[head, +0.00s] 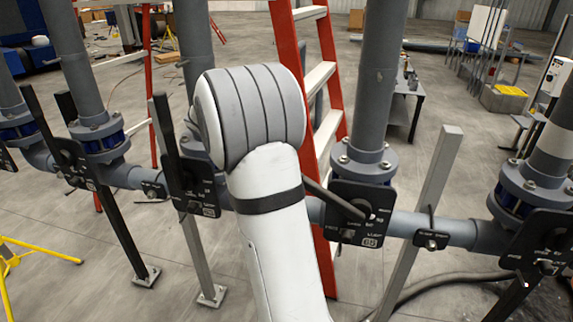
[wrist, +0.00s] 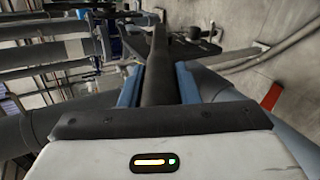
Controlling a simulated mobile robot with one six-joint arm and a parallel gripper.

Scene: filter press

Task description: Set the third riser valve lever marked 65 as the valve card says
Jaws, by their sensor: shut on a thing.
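The valve plate (head: 345,222), whose number looks like 65, sits on the pipe below a grey riser, right of my arm. Its dark lever (head: 325,196) slopes from the pivot up to the left, and its far end is hidden behind my white arm. In the wrist view the lever (wrist: 157,75) runs between the blue fingertips of my gripper (wrist: 157,88), which is shut on it. The plate (wrist: 200,46) shows beyond the fingers. My gripper is hidden in the head view. The lettering on the plate is too small to read surely.
A neighbouring valve lever (head: 168,140) stands steeply upright left of my arm. Another valve plate (head: 540,245) is at the right. A red ladder (head: 292,60) stands just behind the pipe. A grey support post (head: 428,200) rises right of the plate.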

